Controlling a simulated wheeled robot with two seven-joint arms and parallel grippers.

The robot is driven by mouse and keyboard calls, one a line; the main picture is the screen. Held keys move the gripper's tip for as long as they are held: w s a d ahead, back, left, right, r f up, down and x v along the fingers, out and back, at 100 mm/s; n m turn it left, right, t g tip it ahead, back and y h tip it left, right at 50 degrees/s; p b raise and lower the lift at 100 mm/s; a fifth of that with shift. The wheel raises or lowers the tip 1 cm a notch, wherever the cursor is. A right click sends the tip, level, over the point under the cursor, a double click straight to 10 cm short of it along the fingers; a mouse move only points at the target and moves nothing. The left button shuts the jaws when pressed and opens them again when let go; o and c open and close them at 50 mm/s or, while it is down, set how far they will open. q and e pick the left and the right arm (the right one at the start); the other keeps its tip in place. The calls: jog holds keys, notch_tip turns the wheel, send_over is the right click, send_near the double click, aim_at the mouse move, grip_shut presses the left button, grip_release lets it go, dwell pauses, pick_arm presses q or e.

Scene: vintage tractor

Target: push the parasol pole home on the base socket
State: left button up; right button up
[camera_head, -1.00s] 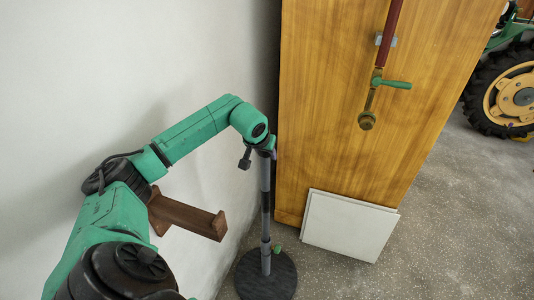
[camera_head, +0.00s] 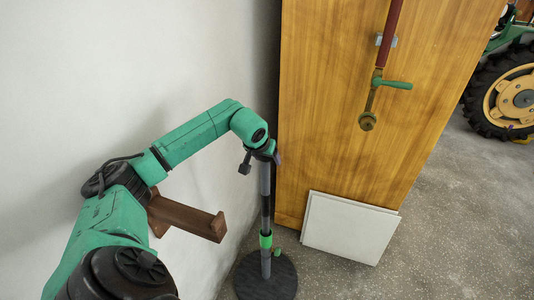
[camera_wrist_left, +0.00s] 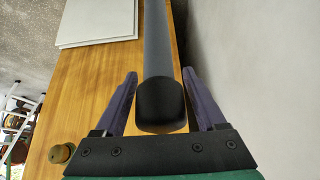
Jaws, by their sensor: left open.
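The grey parasol pole (camera_head: 265,205) stands about upright over the round dark base (camera_head: 248,283). Its lower end meets the narrow base socket (camera_head: 266,266); a green band (camera_head: 266,241) shows just above that. I cannot tell how deep the pole sits. My left gripper (camera_head: 266,156) is at the pole's top in the head view. In the left wrist view the pole's dark rounded cap (camera_wrist_left: 160,105) lies between the open purple fingers, with a gap on each side. My right gripper is not in view.
A small green knob (camera_head: 277,252) sits beside the socket. A wooden panel (camera_head: 340,110) and pale flat boards (camera_head: 348,228) stand right of the pole. A brown wooden bracket (camera_head: 187,217) is on the white wall at left. Open floor (camera_head: 450,230) lies to the right.

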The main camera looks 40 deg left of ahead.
pick_arm(q)
notch_tip(320, 180, up, 20)
jog(key=p, duration=0.2)
